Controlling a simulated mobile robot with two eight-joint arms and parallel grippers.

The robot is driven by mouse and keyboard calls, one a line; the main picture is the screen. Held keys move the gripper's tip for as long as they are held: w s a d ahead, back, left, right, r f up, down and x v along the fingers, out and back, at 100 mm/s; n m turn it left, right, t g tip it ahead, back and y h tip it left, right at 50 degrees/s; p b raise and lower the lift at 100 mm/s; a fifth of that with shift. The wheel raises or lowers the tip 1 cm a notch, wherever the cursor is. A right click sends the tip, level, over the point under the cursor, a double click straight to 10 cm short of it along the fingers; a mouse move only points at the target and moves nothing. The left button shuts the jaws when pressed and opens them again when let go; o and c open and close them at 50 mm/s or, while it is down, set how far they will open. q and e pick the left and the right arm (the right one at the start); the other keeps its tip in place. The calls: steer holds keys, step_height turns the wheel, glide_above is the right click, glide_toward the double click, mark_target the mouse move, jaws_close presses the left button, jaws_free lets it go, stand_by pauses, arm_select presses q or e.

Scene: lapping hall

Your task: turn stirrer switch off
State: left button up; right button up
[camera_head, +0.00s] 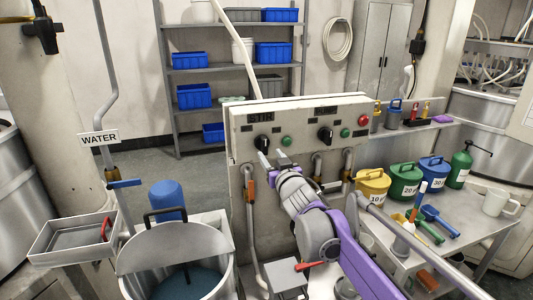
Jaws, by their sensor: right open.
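The stirrer switch (263,142) is a black rotary knob on the front of a pale control panel (300,108), under a label reading STIR. A green button (287,142) sits just to its right. My right gripper (273,158) is open and empty, just below the knob and the green button, with its fingers pointing at the panel. Whether a fingertip touches the knob I cannot tell. My purple and grey right arm comes in from the lower right. My left gripper does not show.
A second black knob (325,134) and a red button (363,121) are further right on the panel. A large metal pot (178,245) stands at the lower left. A side table (470,218) at the right holds coloured cans (404,182). Pipes run below the panel.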

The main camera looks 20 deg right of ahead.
steer(key=shift+s, duration=2.05)
steer(key=s+a+f+g, duration=0.1)
steer(key=s+f+g, duration=0.5)
steer(key=s+f, duration=0.9)
steer(key=s+a+f+g, duration=0.1)
steer(key=s+f+g, duration=0.5)
steer(key=s+f, duration=0.9)
steer(key=s, duration=0.5)
steer(key=shift+s+a+f+m+g+h, duration=0.3)
steer(key=shift+s+a+f, duration=0.05)
steer(key=shift+s+a, duration=0.05)
